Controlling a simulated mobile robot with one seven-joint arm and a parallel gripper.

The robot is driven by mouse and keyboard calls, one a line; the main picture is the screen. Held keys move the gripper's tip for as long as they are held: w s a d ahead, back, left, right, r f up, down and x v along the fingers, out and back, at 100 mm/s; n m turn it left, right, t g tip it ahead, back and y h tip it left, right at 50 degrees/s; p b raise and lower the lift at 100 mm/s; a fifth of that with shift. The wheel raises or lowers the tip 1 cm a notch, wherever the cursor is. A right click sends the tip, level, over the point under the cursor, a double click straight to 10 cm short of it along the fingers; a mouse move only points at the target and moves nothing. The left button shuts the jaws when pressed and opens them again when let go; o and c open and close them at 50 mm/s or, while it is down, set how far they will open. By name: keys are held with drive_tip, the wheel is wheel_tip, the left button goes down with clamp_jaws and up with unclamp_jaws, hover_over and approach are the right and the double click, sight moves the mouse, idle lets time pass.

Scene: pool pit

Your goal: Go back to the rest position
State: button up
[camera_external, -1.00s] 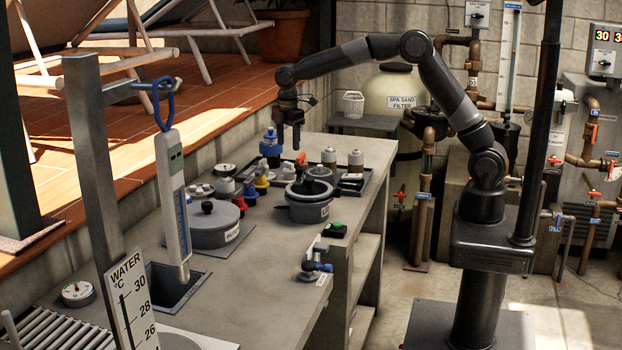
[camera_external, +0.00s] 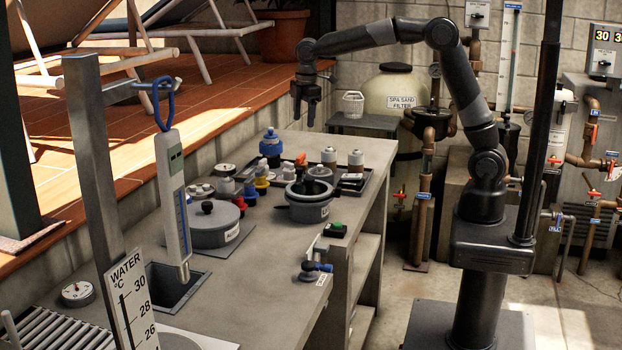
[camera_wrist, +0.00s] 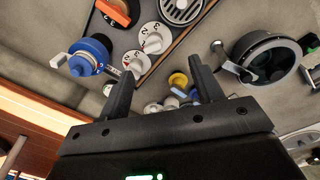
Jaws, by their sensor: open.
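My gripper (camera_external: 304,117) hangs fingers-down in the air above the far end of the grey workbench (camera_external: 262,258), well clear of the things on it. In the wrist view my gripper (camera_wrist: 158,88) has its two fingers spread wide apart with nothing held between them. Bench items show beyond and between the fingers, lower than the gripper. My arm reaches leftward from its base, with the elbow raised high.
A hanging thermometer (camera_external: 172,195) stands nearer. The sand filter tank (camera_external: 393,85) is behind the arm.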

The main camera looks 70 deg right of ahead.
drive_tip(key=s+d+r+m+t, duration=0.1)
drive_tip(key=s+r+m, duration=0.2)
drive_tip(key=s, duration=0.6)
drive_tip(key=s+d+r+m+t, duration=0.1)
drive_tip(key=s+d+r+m, duration=0.15)
drive_tip(key=s, duration=0.65)
drive_tip(key=s+d+f+m+t, duration=0.1)
drive_tip(key=s+f+m, duration=0.1)
drive_tip(key=s, duration=0.6)
drive_tip(key=s+f+m+t, duration=0.1)
drive_tip(key=s+f+m, duration=0.1)
drive_tip(key=s, duration=0.6)
drive_tip(key=shift+s+d+f+m+t, duration=0.2)
drive_tip(key=shift+d+f+m+t, duration=0.1)
drive_tip(key=shift+d+m+t, duration=0.15)
